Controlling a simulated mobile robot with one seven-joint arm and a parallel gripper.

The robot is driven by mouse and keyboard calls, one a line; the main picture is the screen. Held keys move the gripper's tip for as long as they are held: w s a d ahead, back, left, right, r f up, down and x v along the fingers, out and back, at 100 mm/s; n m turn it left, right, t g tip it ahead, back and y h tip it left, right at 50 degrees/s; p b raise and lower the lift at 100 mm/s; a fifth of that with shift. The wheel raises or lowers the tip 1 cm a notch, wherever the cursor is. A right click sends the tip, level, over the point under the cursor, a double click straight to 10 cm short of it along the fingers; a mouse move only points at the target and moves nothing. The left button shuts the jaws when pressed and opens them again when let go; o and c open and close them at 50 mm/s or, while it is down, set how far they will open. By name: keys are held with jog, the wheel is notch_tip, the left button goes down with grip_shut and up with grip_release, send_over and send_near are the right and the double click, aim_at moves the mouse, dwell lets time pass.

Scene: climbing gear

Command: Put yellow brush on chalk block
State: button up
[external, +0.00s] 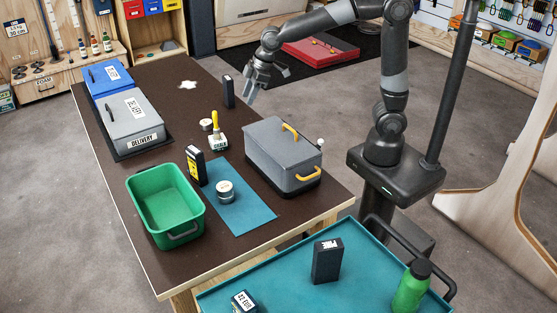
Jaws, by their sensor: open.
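The yellow brush (214,119) is upright near the middle of the table, handle up. Its lower end meets the white, labelled chalk block (220,143) in the external view. The brush appears to stand on the block, but I cannot tell for certain whether it rests on top or is just behind it. My gripper (256,87) is open and empty, in the air by the table's far right edge. It is apart from the brush and block, up and to the right of them.
A grey lidded box (283,157) with yellow handles stands right of the block. A black-and-yellow box (196,166), a round tin (225,191) and a green tub (165,205) are nearer. A small round container (206,125) and a dark upright box (228,92) stand behind.

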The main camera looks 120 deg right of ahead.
jog(key=s+a+r+n, duration=0.15)
jog(key=s+a, duration=0.25)
jog(key=a, duration=0.4)
jog(key=s+a+r, duration=0.2)
jog(key=s+a, duration=0.2)
jog(key=a, duration=0.3)
jog(key=s+a+f+n+t+y, duration=0.1)
jog(key=s+a+f, duration=0.2)
jog(key=s+a, duration=0.7)
jog(key=s, duration=0.3)
jog(key=shift+f+y, duration=0.25)
jog(key=shift+y, duration=0.05)
jog(key=shift+n, duration=0.25)
